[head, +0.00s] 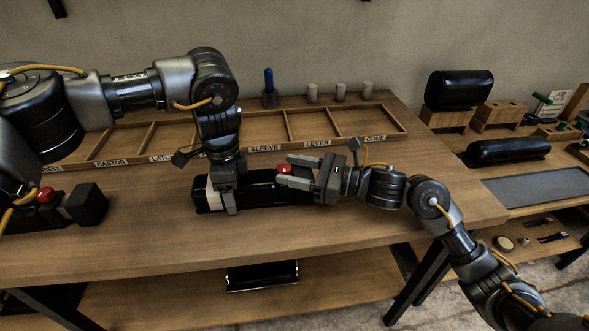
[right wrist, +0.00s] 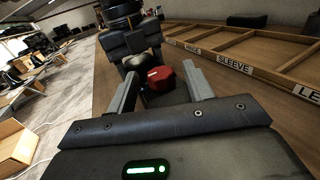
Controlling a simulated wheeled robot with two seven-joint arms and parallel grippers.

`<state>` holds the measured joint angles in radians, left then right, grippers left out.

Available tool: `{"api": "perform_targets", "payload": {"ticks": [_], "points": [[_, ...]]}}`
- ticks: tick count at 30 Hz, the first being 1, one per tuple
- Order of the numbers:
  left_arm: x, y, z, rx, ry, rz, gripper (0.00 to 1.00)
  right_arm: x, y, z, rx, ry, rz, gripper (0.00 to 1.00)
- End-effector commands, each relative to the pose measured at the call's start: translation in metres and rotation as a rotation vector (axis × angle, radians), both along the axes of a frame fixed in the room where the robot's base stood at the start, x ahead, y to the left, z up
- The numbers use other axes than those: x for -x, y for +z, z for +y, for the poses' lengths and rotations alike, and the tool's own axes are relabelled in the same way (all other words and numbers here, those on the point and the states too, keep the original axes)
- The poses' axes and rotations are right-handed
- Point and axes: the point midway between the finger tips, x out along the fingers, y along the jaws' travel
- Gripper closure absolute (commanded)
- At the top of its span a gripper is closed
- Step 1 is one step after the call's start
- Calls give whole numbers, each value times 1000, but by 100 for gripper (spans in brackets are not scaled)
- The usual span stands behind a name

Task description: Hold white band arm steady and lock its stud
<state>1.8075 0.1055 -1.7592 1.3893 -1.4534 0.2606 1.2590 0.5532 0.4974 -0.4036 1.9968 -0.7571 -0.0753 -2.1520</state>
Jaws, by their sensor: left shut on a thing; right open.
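The white band arm (head: 258,192) is a black padded bar lying on the wooden table, with a white band (head: 213,198) near its left end. Its red stud (head: 284,169) stands at the right part of the bar and also shows in the right wrist view (right wrist: 160,78). My left gripper (head: 229,204) is shut on the bar beside the white band, coming down from above. My right gripper (head: 284,171) is open, its fingers pointing left on either side of the red stud. In the right wrist view a gap shows between stud and fingers. The bar's middle is partly hidden.
Another black part with a red stud (head: 46,194) lies at the table's left. A labelled wooden divided tray (head: 400,128) runs along the back, with a blue-handled tool (head: 269,82) and grey pegs (head: 340,92) behind. A side bench holds black cushions (head: 508,150). The front tabletop is clear.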

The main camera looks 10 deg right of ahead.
Motion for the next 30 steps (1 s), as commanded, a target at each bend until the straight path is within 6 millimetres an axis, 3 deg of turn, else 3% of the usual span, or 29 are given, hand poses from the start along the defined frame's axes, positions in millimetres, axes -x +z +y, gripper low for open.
{"api": "perform_targets", "payload": {"ticks": [7, 17, 30], "points": [[0, 1, 0, 1, 0, 0, 80, 0, 0, 0, 0, 0, 0, 49], [0, 1, 0, 1, 0, 0, 80, 0, 0, 0, 0, 0, 0, 92], [0, 1, -1, 1, -2, 0, 80, 3, 0, 3, -1, -111, -2, 93]]}}
